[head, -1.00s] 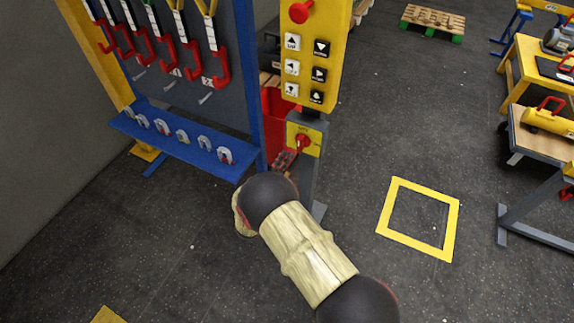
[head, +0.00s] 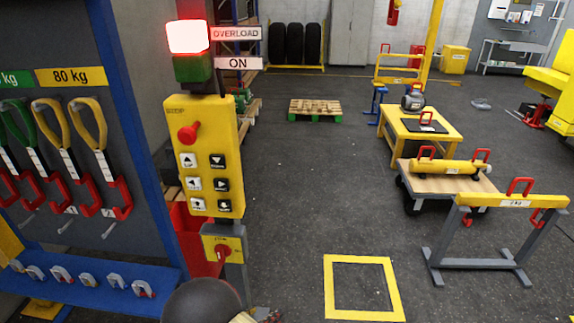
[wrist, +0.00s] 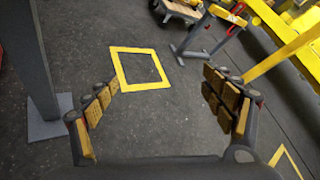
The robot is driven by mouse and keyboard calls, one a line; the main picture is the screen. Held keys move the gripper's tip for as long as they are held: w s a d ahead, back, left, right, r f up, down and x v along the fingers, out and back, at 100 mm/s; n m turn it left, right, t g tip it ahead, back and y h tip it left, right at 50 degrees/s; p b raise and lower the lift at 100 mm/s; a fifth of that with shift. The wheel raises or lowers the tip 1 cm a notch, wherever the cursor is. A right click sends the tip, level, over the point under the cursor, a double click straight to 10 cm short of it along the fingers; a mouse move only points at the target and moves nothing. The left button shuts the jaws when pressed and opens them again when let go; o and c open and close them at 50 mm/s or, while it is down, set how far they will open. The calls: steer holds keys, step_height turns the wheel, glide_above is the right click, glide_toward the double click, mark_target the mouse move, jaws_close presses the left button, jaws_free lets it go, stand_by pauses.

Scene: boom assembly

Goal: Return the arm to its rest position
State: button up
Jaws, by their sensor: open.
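My gripper (wrist: 165,105) is open and empty in the wrist view. Its two padded fingers are spread wide above bare dark floor. A yellow square outline (wrist: 120,84) on the floor shows beyond the fingers.
A blue-framed rack (head: 150,150) with hanging slings stands at left. A red lamp (head: 188,36) marked OVERLOAD is lit above the control box. A floor square (head: 328,288), a trestle (head: 478,263) and a cart (head: 408,185) with a yellow cylinder are at right. The middle floor is clear.

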steer(key=s+d+r+m+g+y, duration=0.1)
steer(key=s+d+r+m+y, duration=0.2)
steer(key=s+d+r+m, duration=0.4)
steer(key=s+d+r+m+g+y, duration=0.1)
steer(key=s+d+r+m+y, duration=0.2)
steer(key=s+d+r+m, duration=0.4)
steer(key=s+d+r+m+g+y, duration=0.2)
steer(key=s+d+r+m, duration=0.6)
steer(key=r+m, duration=1.2)
steer(key=d+r, duration=0.3)
steer(key=d, duration=0.1)
steer(key=shift+d+y, duration=0.25)
steer(key=shift+y, duration=0.15)
steer(key=shift+c, duration=0.4)
